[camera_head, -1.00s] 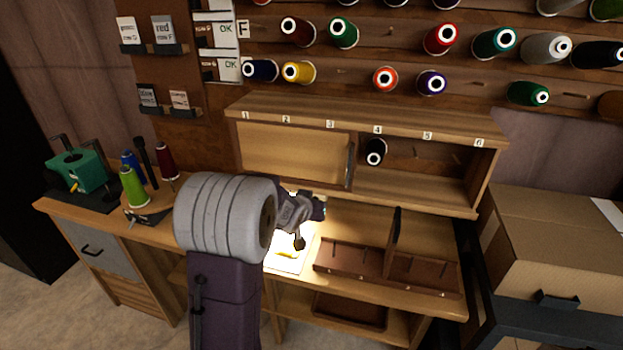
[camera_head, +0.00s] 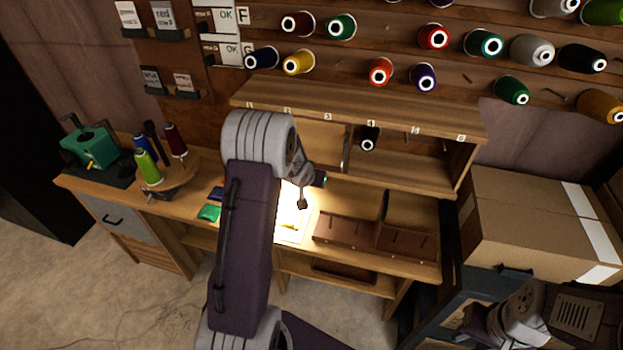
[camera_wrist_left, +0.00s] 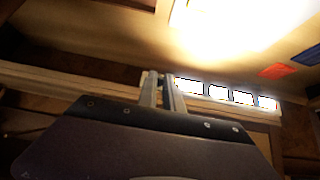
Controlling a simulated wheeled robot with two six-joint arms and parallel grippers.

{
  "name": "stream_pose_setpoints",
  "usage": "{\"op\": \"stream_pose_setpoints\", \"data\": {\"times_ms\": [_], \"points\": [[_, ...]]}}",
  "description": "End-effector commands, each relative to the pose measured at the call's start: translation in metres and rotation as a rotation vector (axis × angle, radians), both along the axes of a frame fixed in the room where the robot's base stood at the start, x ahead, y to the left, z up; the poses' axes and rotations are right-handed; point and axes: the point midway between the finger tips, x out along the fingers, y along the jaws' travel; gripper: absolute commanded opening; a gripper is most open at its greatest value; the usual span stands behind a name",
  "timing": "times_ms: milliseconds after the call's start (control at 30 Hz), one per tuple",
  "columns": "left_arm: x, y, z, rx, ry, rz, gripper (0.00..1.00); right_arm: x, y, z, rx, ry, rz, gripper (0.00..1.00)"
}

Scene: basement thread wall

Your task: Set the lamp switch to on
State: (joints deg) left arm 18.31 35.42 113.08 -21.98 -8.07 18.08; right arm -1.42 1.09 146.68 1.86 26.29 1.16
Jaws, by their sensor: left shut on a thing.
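The lamp's light is on: a bright patch (camera_head: 292,222) lies on the workbench (camera_head: 345,198). It also shows in the wrist view (camera_wrist_left: 235,15). I cannot make out the lamp body or its switch clearly. My left arm crosses the middle of the head view, and its wrist hides part of the bench. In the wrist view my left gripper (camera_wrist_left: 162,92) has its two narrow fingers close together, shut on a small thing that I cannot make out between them. They are at a wooden ledge beside a row of bright white tiles (camera_wrist_left: 217,91). My right gripper is not in view.
A shelf (camera_head: 400,172) with numbered places holds a black spool (camera_head: 369,138). Thread spools fill the wall above. A brown divided tray (camera_head: 345,234) lies on the bench. A green device (camera_head: 91,148) and several spools stand at the left, a carton (camera_head: 520,228) at the right.

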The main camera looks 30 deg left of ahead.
Motion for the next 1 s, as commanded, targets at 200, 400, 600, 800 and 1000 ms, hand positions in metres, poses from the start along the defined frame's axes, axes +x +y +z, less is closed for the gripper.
{"op": "stream_pose_setpoints", "data": {"times_ms": [200, 400, 600, 800, 1000], "points": [[-0.001, 0.0, -0.001, -0.001, 0.003, 0.0, 0.19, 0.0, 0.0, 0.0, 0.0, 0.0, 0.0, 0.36], [0.0, 0.0, -0.001, 0.0, 0.001, 0.0, 0.33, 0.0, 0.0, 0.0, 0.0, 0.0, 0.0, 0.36], [-0.002, 0.0, 0.003, 0.0, -0.001, 0.0, 0.33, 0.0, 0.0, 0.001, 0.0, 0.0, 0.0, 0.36], [-0.026, -0.006, 0.038, 0.0, -0.002, 0.0, 0.33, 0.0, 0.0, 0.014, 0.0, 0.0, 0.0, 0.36], [-0.049, -0.012, 0.065, 0.0, 0.0, 0.0, 0.33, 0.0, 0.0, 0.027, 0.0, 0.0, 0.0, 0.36]]}}
